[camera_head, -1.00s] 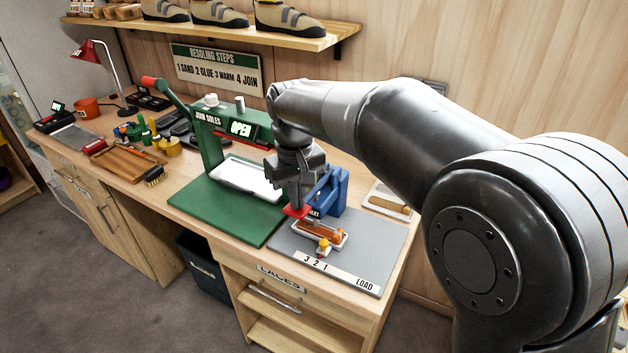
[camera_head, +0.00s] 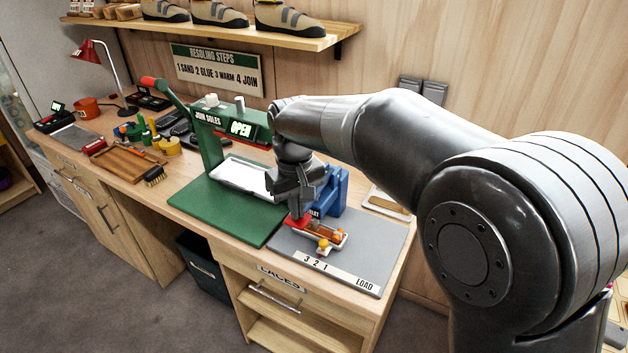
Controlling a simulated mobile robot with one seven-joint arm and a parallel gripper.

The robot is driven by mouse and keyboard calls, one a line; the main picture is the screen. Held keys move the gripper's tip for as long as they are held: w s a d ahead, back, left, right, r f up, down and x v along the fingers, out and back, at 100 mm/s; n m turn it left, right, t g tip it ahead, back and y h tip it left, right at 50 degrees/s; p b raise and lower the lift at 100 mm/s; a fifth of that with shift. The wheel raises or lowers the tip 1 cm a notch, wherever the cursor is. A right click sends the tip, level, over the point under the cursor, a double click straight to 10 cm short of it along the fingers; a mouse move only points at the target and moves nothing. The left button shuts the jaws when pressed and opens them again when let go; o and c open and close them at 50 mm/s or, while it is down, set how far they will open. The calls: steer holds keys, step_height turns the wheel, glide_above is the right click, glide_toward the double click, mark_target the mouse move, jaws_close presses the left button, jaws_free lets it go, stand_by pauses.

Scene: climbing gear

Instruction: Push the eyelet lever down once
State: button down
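The blue eyelet press (camera_head: 334,190) stands on a grey base plate (camera_head: 375,243) at the right of the bench. A red part (camera_head: 299,221), which looks like the lever's end, shows at its front left. My gripper (camera_head: 299,208) is directly over this red part, pointing down, and appears to touch it. The fingers are small and dark here, so I cannot tell whether they are open or shut. A small tray with an orange-brown piece (camera_head: 325,233) sits under the press, with an orange-yellow knob (camera_head: 323,246) at its front. My gripper hides part of the lever.
The green sole-joining press (camera_head: 205,135) with its "OPEN" display stands just left, its white tray (camera_head: 240,177) close to my gripper. A pale tray (camera_head: 385,200) lies behind right. The plate's front strip reads "3 2 1 LOAD". A wooden tray (camera_head: 122,163) and tools lie further left.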

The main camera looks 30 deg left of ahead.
step_height(320, 180, up, 13)
steer(key=shift+f, duration=0.2)
stand_by(0.8)
stand_by(0.3)
steer(key=w+d+r+m+t+y, duration=0.1)
steer(key=d+m, duration=0.2)
steer(key=d, duration=1)
steer(key=d+r+m+t, duration=0.1)
steer(key=d+m+t, duration=0.15)
steer(key=d, duration=1.15)
steer(key=s+d+f+m, duration=0.2)
steer(key=s+d+f, duration=0.1)
steer(key=d, duration=0.3)
steer(key=s+d+f+m+t, duration=0.1)
steer(key=s+d+f+m, duration=0.1)
steer(key=s+d, duration=0.2)
steer(key=s+d+f+m+t+h, duration=0.1)
steer(key=s+d+f+m, duration=0.1)
steer(key=d, duration=0.6)
steer(key=shift+s+f, duration=0.85)
steer(key=shift+s, duration=0.4)
